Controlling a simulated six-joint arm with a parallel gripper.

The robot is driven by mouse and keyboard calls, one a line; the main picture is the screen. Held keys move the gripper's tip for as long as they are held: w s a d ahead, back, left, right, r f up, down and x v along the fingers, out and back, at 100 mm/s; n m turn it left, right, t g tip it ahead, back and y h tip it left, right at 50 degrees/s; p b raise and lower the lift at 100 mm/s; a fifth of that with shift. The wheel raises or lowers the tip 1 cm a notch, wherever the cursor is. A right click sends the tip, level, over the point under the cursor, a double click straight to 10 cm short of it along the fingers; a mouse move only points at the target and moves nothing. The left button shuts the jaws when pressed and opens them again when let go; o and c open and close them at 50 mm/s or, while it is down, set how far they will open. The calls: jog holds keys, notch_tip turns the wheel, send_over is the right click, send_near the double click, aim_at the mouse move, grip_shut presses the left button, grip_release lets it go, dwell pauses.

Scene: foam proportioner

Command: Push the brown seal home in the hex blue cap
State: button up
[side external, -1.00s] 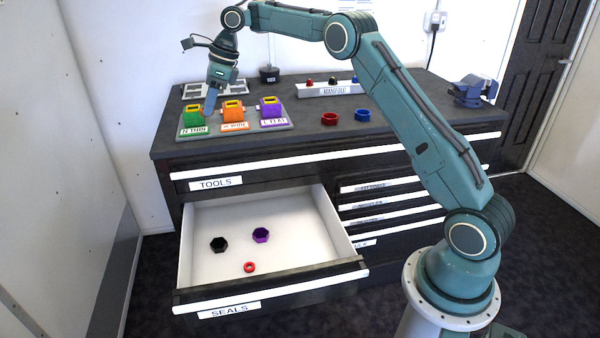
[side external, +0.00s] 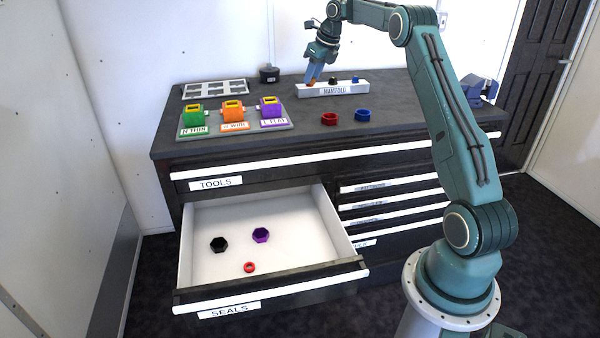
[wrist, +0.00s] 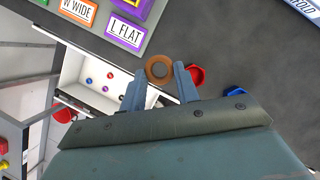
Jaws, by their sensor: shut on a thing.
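The brown seal (wrist: 159,69) is an orange-brown ring, held between my gripper's fingertips (wrist: 160,80) in the wrist view. In the side view my gripper (side external: 312,78) is in the air by the left end of the manifold block, with the brown seal (side external: 311,85) at its tips. The blue cap (side external: 362,115) stands on the worktop to the right and nearer the front edge, apart from my gripper. It looks hexagonal in the wrist view (wrist: 236,91), partly hidden by my gripper's body. No seal can be made out in it.
A red cap (side external: 330,118) stands left of the blue one. The white manifold block (side external: 345,89) is behind them. Green, orange and purple labelled holders (side external: 233,110) are at the left. The open drawer (side external: 205,270) holds a black cap, a purple cap and a red ring.

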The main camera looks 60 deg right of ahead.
jog(key=s+d+m+h, duration=0.2)
jog(key=s+d+m, duration=0.3)
jog(key=s+d, duration=0.9)
jog(key=shift+g, duration=0.4)
jog(key=shift+w+f, duration=0.25)
jog(key=shift+f, duration=1)
jog(key=shift+w+f, duration=0.2)
jog(key=shift+f, duration=1.05)
jog(key=shift+f, duration=0.2)
jog(key=shift+f, duration=3.15)
jog(key=o, duration=1.3)
jog(key=shift+o, duration=0.2)
